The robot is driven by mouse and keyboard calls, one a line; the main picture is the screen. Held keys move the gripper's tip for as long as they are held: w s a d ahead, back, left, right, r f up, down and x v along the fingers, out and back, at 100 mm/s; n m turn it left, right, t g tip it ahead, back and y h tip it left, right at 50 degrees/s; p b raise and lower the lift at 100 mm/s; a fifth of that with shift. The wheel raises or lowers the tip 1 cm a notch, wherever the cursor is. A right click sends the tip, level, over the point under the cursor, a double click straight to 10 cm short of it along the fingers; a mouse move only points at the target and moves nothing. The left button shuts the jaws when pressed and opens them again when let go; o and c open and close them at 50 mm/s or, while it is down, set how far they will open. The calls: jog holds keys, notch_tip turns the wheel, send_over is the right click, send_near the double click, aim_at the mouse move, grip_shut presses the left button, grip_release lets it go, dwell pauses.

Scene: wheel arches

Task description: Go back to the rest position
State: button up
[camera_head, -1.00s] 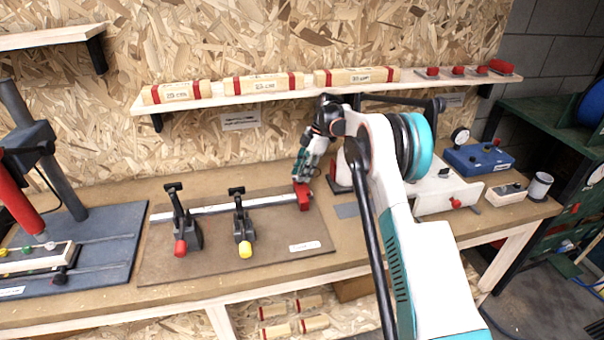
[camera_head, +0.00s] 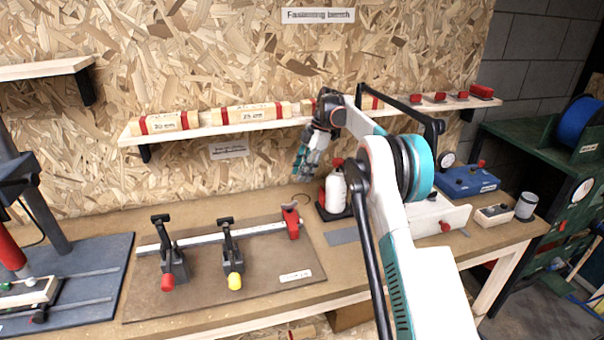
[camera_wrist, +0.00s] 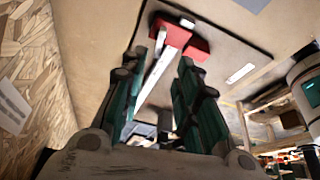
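My gripper (camera_head: 306,165) is raised in front of the chipboard wall, above the back of the bench, behind and above the red end block (camera_head: 291,222) of the clamp board. In the wrist view the two green fingers of my gripper (camera_wrist: 172,75) stand apart with nothing held between them. Beyond them lie the red block (camera_wrist: 182,34) and the metal rail (camera_wrist: 158,75). My arm reaches from the lower right of the head view up and over to the gripper.
The clamp board (camera_head: 200,295) carries a red-tipped clamp (camera_head: 168,265) and a yellow-tipped clamp (camera_head: 231,258). A shelf (camera_head: 215,128) with wooden blocks runs behind my arm. A white bottle (camera_head: 335,190) stands right of my gripper. A blue box (camera_head: 468,181) sits further right.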

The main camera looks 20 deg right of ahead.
jog(key=s+a+r+m+t+h+b, duration=0.1)
jog(key=s+a+r+m+t, duration=0.1)
jog(key=s+r+m, duration=0.5)
jog(key=s+a+r+m+t+h+b, duration=0.1)
jog(key=s+a+r+m+t, duration=0.15)
jog(key=s+r, duration=0.85)
jog(key=s+f+m+t, duration=0.1)
jog(key=s+f+m, duration=0.2)
jog(key=s, duration=0.7)
jog(key=s+f+m+t+h, duration=0.1)
jog(key=s+f+m, duration=0.3)
jog(key=s, duration=0.6)
jog(key=s+f+m+t+h, duration=0.1)
jog(key=s+f+m, duration=0.2)
jog(key=s, duration=0.7)
notch_tip(320, 180, down, 3)
jog(key=shift+s+a+r+b, duration=0.15)
jog(key=shift+s+a+b, duration=0.1)
jog(key=shift+a+b, duration=0.2)
